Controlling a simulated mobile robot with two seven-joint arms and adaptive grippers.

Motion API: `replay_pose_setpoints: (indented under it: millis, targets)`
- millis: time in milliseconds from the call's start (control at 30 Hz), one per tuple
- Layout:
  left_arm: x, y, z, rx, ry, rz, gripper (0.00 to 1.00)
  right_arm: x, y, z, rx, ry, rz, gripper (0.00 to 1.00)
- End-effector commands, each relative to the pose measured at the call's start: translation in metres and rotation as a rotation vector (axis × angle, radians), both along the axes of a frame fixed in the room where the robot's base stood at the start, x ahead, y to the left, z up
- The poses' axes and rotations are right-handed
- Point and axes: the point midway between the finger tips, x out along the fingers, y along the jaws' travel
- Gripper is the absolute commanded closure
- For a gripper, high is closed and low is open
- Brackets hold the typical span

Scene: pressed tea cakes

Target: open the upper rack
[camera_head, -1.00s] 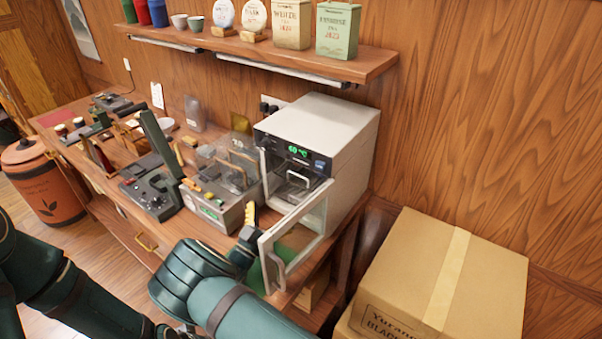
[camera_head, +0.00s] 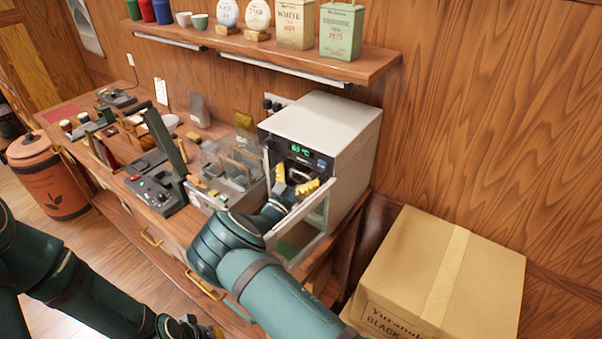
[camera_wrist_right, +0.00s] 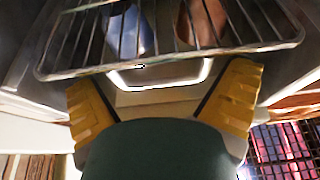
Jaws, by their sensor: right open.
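The white oven (camera_head: 330,122) stands at the right end of the bench with a green display. Its glass door (camera_head: 323,217) hangs open toward the front right. In the right wrist view a wire rack (camera_wrist_right: 230,51) spans the top, with a pale loop handle (camera_wrist_right: 158,86) below its front wire. My right gripper (camera_head: 294,181) is open at the oven's mouth and hides most of the inside. In the right wrist view its yellow fingers (camera_wrist_right: 161,92) lie either side of the handle; contact is not clear. My left gripper (camera_head: 205,330) is low at the bottom edge, its jaws unclear.
A clear-lidded box (camera_head: 228,170) and a black device with a raised lid (camera_head: 158,190) stand left of the oven. A shelf (camera_head: 375,68) with tins hangs above. A large cardboard box (camera_head: 430,270) sits at the right.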

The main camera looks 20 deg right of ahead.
Motion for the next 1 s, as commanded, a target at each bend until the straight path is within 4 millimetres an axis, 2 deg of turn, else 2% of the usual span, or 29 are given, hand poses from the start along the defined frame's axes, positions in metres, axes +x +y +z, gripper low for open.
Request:
replay_pose_setpoints:
  millis: [167,267,300,367,667,767,1000]
  targets:
    - [0.0,0.0,0.0,0.0,0.0,0.0,1.0,0.0,0.0,0.0,0.0,0.0,0.0,0.0]
    - [0.0,0.0,0.0,0.0,0.0,0.0,1.0,0.0,0.0,0.0,0.0,0.0,0.0,0.32]
    - [0.0,0.0,0.0,0.0,0.0,0.0,1.0,0.0,0.0,0.0,0.0,0.0,0.0,0.46]
    - [0.0,0.0,0.0,0.0,0.0,0.0,1.0,0.0,0.0,0.0,0.0,0.0,-0.001,0.64]
    - [0.0,0.0,-0.005,0.001,0.0,0.0,1.0,-0.007,0.008,-0.002,0.001,0.002,-0.001,0.64]
    - [0.0,-0.001,-0.011,0.001,0.0,0.0,1.0,-0.015,0.019,-0.003,0.001,0.002,-0.001,0.65]
    - [0.001,-0.001,-0.032,0.005,0.0,0.001,1.0,-0.046,0.058,-0.005,0.001,0.003,-0.001,0.65]
